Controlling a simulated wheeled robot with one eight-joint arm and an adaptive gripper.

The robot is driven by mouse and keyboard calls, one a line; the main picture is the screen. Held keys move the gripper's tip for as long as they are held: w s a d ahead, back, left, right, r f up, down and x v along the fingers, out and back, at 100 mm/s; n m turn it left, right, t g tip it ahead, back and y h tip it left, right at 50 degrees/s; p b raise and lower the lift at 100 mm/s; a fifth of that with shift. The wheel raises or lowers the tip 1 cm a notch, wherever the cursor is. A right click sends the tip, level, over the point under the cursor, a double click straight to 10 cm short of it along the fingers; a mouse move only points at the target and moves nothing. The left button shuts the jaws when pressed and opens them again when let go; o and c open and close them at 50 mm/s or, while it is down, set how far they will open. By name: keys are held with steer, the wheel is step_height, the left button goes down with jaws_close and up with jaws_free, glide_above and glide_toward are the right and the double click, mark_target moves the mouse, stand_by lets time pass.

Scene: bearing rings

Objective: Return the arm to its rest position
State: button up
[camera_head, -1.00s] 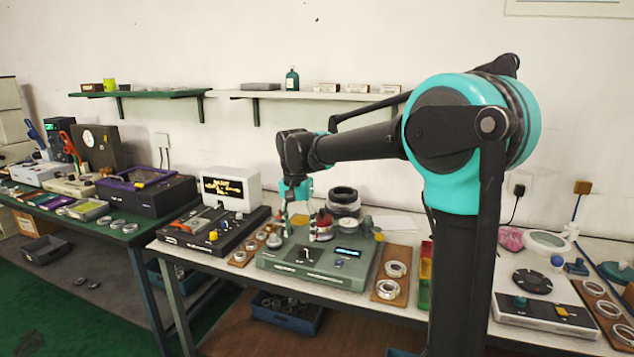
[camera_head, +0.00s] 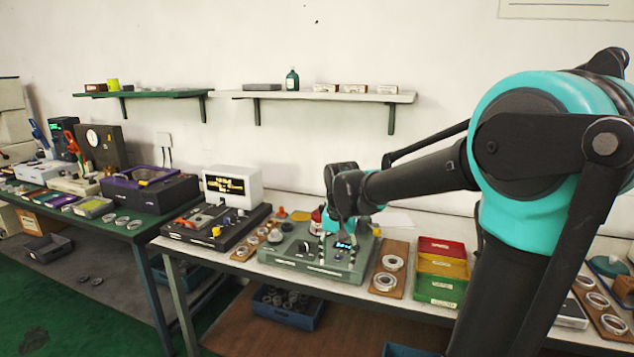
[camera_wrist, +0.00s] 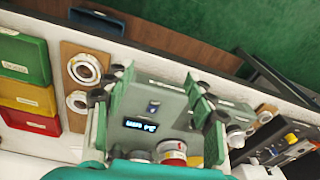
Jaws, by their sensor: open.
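My gripper (camera_head: 342,238) hangs at the end of my bent arm, over the right part of the grey-green machine (camera_head: 300,267) on the white bench. In the wrist view my gripper (camera_wrist: 158,88) is open, with its fingers spread apart. Nothing is between them but the view down onto the machine (camera_wrist: 160,125) with its lit display. The gripper hides part of the machine's back right in the head view. I cannot tell the exact gap between the fingertips and the machine's top.
A wooden board (camera_head: 388,268) with bearing rings lies right of the machine. Red, yellow and green bins (camera_head: 440,290) stand beyond it. A dark device (camera_head: 213,226) and a white display box (camera_head: 233,184) stand to the left. A wall shelf (camera_head: 310,95) runs behind, above the bench.

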steer(key=s+d+f+n+t, duration=0.2)
steer(key=s+d+f+t, duration=0.1)
steer(key=s+d+f, duration=0.9)
steer(key=s+d, duration=0.1)
steer(key=s, duration=0.2)
steer(key=shift+s+d+f, duration=0.3)
steer(key=shift+f, duration=0.05)
